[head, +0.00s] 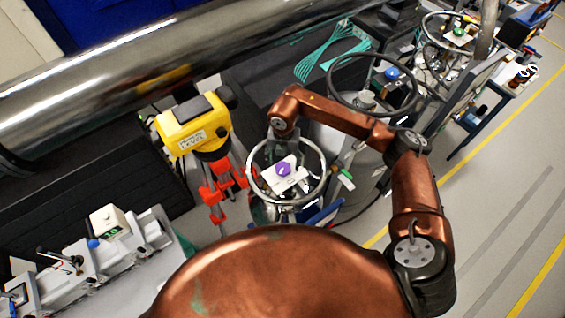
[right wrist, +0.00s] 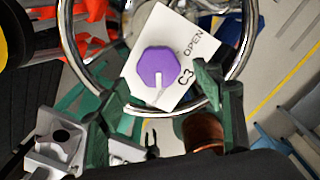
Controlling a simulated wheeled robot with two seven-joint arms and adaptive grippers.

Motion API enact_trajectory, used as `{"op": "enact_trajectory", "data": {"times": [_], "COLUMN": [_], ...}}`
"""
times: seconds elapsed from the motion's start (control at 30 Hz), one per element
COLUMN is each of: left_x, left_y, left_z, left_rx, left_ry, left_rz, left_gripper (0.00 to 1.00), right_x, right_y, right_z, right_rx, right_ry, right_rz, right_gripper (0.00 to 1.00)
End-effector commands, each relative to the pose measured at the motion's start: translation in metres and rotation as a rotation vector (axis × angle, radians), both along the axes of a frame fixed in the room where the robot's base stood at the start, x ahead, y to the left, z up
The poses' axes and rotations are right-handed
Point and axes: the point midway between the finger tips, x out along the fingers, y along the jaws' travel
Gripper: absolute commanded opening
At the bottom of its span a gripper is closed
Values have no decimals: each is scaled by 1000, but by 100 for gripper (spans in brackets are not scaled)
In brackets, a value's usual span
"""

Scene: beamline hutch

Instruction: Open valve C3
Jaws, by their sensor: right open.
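Valve C3 has a purple knob (head: 284,169) on a white plate (head: 291,182), inside a silver ring (head: 322,181). In the right wrist view the knob (right wrist: 156,67) has a white pointer mark toward the bottom of the picture. The plate (right wrist: 185,30) reads "C3" and "OPEN", with OPEN to the knob's upper right, away from the mark. My right gripper (right wrist: 167,85) is open, its green fingers on either side of the knob's near edge; I see no clear contact. In the head view my wrist partly hides this gripper. My left gripper is out of view.
A yellow instrument (head: 194,124) on a red tripod (head: 222,187) stands close left of the ring. A large shiny pipe (head: 150,70) crosses behind. Other ringed stations with a blue knob (head: 392,73) and a green knob (head: 458,31) lie farther right. Open floor is at the right.

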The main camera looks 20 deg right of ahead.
Motion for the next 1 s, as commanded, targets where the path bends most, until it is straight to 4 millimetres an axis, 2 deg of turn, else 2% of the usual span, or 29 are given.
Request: {"op": "enact_trajectory", "data": {"times": [0.17,0.43,0.57,1.0], "left_x": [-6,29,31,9], "left_y": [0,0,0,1], "left_z": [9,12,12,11], "left_rx": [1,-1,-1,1], "left_ry": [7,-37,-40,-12], "left_rz": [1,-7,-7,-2], "left_gripper": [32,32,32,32], "right_x": [0,1,1,1], "right_y": [1,2,2,2], "right_z": [-21,-30,-30,-29], "right_rx": [1,1,1,1], "right_ry": [0,0,0,0], "right_rz": [0,4,5,5], "right_gripper": [61,61,60,30]}}
